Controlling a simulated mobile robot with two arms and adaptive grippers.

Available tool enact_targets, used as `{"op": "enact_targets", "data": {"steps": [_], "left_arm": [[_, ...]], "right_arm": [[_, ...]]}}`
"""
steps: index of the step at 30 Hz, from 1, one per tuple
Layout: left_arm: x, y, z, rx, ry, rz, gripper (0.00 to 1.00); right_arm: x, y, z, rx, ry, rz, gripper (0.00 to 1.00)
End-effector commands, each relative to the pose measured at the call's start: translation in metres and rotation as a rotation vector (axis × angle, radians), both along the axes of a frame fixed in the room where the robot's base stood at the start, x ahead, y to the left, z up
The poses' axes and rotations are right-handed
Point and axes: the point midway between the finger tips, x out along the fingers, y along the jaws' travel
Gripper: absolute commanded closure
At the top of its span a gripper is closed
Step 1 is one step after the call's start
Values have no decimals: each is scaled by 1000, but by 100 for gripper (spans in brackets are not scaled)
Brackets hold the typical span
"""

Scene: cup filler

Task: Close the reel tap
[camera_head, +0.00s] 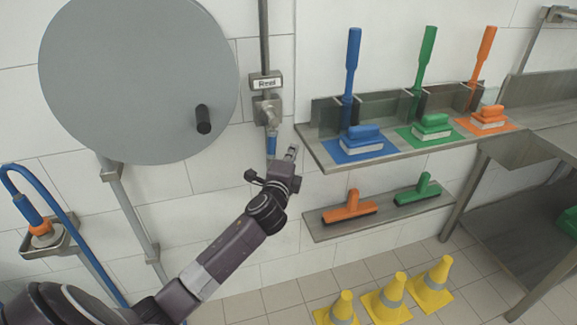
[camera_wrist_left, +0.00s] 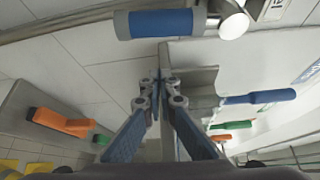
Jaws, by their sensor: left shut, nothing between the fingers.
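The reel tap (camera_head: 266,111) is a metal valve on a vertical wall pipe, under a label reading "Reel" (camera_head: 266,83). Its blue handle (camera_head: 271,146) hangs straight down, in line with the pipe. In the left wrist view the blue handle (camera_wrist_left: 161,23) lies across the top, with the metal valve body (camera_wrist_left: 233,18) at its right end. My left gripper (camera_head: 292,152) is just right of the handle in the head view. In the wrist view its fingertips (camera_wrist_left: 163,76) are together and empty, with a visible gap to the handle. My right gripper is not in view.
A large grey reel disc (camera_head: 130,80) with a black knob (camera_head: 203,119) is left of the tap. A steel shelf (camera_head: 390,158) with blue, green and orange brushes is close on the right. A lower shelf (camera_head: 382,214) holds squeegees. Yellow cones (camera_head: 388,300) stand on the floor.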

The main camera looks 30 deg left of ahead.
Motion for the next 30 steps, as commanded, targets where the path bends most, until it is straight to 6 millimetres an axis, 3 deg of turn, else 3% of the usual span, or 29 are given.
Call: {"op": "enact_targets", "data": {"steps": [2, 10, 23, 30], "left_arm": [[9, 8, 0, 4, -1, 2, 100], [-14, 32, 3, 3, 2, 0, 100], [-17, 34, 4, 1, 0, 0, 100], [-18, 36, 7, 21, 25, 0, 100]], "right_arm": [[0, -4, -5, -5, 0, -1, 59], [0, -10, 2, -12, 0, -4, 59], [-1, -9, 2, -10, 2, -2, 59], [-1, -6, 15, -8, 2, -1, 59]]}}
